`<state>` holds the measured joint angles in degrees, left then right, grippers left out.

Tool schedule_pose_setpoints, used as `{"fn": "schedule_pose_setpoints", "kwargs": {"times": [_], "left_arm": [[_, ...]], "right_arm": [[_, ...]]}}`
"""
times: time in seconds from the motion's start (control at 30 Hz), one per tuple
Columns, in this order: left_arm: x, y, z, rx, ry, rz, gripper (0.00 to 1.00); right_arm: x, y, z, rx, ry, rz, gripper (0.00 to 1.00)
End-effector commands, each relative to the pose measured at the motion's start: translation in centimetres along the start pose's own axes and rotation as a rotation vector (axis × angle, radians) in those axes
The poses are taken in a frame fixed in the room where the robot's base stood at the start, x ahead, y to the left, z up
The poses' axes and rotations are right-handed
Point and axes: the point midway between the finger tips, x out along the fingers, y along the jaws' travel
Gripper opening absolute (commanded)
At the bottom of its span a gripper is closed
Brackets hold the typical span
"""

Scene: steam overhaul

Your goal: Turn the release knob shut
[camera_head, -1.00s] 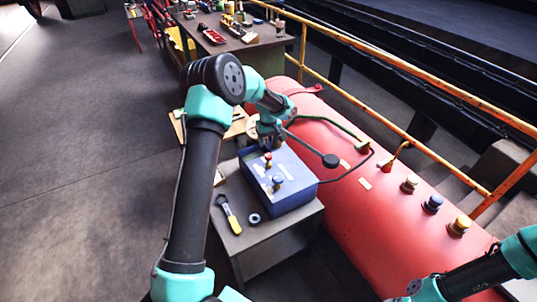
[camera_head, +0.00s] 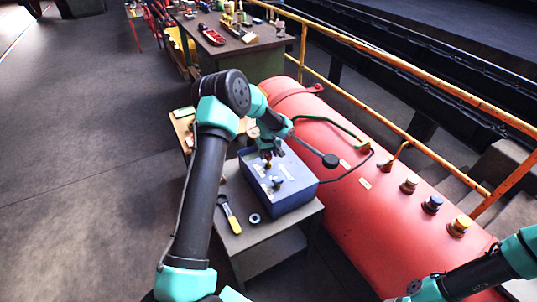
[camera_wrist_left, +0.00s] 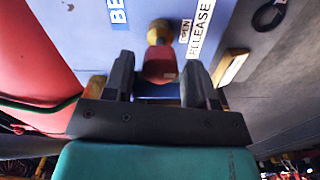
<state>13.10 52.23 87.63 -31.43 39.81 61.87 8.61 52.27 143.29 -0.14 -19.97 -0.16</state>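The release knob (camera_wrist_left: 160,65) is a red handle on a brass stem (camera_wrist_left: 159,32), beside a label reading OPEN and RELEASE (camera_wrist_left: 200,25). It stands on the blue box (camera_head: 294,196). In the head view it is mostly hidden under my left gripper (camera_head: 268,154). In the left wrist view my left gripper (camera_wrist_left: 159,76) is open, with one finger on each side of the red handle. A gap shows at the left finger; the right finger is very near the handle. My right arm shows at the lower right, its gripper out of view.
A second knob (camera_head: 277,182) stands nearer on the box. A yellow-handled wrench (camera_head: 230,216) and a dark ring (camera_head: 254,218) lie on the small table (camera_head: 262,238). A red tank (camera_head: 385,215) with several capped fittings lies right of the box. A yellow railing runs behind.

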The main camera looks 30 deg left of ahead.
Motion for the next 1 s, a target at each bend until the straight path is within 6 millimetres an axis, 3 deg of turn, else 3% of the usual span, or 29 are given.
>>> {"fn": "schedule_pose_setpoints", "kwargs": {"times": [0.4,0.77,1.0], "left_arm": [[-0.03,0.00,0.00,0.000,0.000,0.000,0.12],[-0.04,0.01,0.00,0.040,0.000,0.000,0.12],[-0.05,0.04,0.01,0.156,0.000,0.000,0.12]], "right_arm": [[0.00,0.00,0.00,0.000,0.000,0.000,0.72],[0.00,0.00,0.00,0.000,0.000,0.000,0.72],[0.00,0.00,0.00,0.000,0.000,0.000,0.72]]}}
